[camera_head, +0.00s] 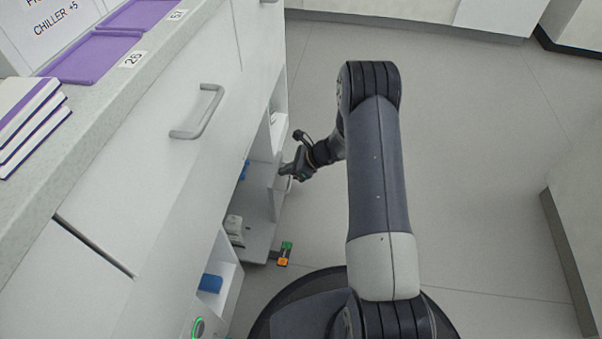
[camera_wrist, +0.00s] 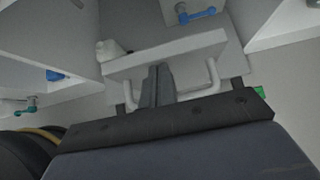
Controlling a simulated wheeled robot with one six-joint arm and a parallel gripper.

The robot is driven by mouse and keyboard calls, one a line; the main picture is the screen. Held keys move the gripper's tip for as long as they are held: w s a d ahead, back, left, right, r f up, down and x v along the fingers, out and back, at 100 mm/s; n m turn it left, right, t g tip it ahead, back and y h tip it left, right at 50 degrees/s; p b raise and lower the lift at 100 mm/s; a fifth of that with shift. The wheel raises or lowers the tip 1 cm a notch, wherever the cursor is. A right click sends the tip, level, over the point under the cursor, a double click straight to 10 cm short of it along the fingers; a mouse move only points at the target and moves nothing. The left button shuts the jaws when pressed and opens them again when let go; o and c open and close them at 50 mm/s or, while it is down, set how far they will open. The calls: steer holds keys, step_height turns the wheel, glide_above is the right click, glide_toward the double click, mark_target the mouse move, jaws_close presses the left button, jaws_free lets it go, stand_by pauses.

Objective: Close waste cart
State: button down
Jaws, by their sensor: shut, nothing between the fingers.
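The waste cart appears to be the white pull-out unit under the bench. Its front panel (camera_wrist: 190,52) spans the wrist view and is seen nearly edge-on in the head view (camera_head: 279,182). A pale U-shaped handle (camera_wrist: 213,78) stands on the panel; part of its bar is hidden behind my gripper. My gripper (camera_wrist: 160,70) is shut and empty, its fingertips in front of the panel, between the handle's two legs. I cannot tell whether they touch the panel. In the head view my gripper (camera_head: 286,170) is at the panel, low beside the cabinet.
A green-and-orange block (camera_head: 285,254) sits low beside the cart. A drawer handle (camera_head: 199,114) juts out above. The floor (camera_head: 470,170) to the right is clear.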

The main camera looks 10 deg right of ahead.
mark_target(277, 169)
steer(key=w+a, duration=0.3)
steer(key=a, duration=0.4)
steer(key=shift+a, duration=0.15)
steer(key=shift+w+a+r, duration=0.1)
steer(key=shift+r, duration=0.05)
steer(key=d, duration=0.1)
steer(key=s+d, duration=0.1)
steer(key=d, duration=0.1)
steer(key=s+d, duration=0.1)
steer(key=shift+d+r, duration=0.4)
steer(key=p+v, duration=0.3)
steer(key=v, duration=0.6)
steer(key=shift+f, duration=0.2)
